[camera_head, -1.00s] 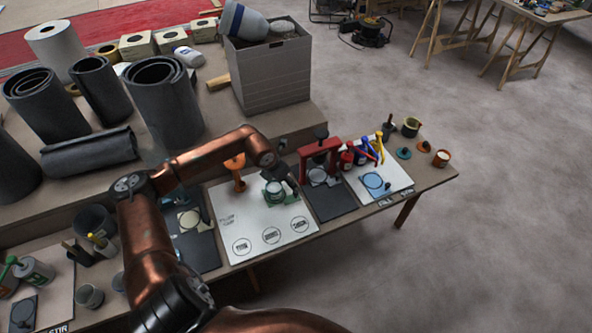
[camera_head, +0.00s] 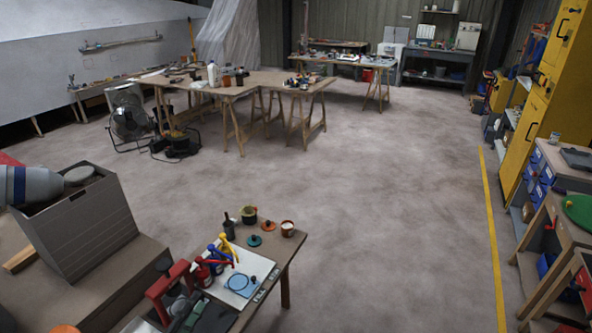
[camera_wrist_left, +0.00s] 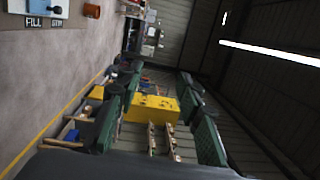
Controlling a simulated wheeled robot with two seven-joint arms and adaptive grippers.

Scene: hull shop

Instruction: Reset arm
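My left gripper (camera_wrist_left: 160,76) shows in the left wrist view as two dark green fingers spread well apart. Nothing is between them; only the far yellow cabinet (camera_wrist_left: 152,108) shows through the gap.
The workbench with a red clamp frame (camera_head: 167,281), a white sheet (camera_head: 262,268) and small pots fills the head view's lower left, beside a grey bin (camera_head: 85,228). Open floor (camera_head: 390,220) lies in the middle. Yellow cabinets (camera_head: 548,130) and benches line the right.

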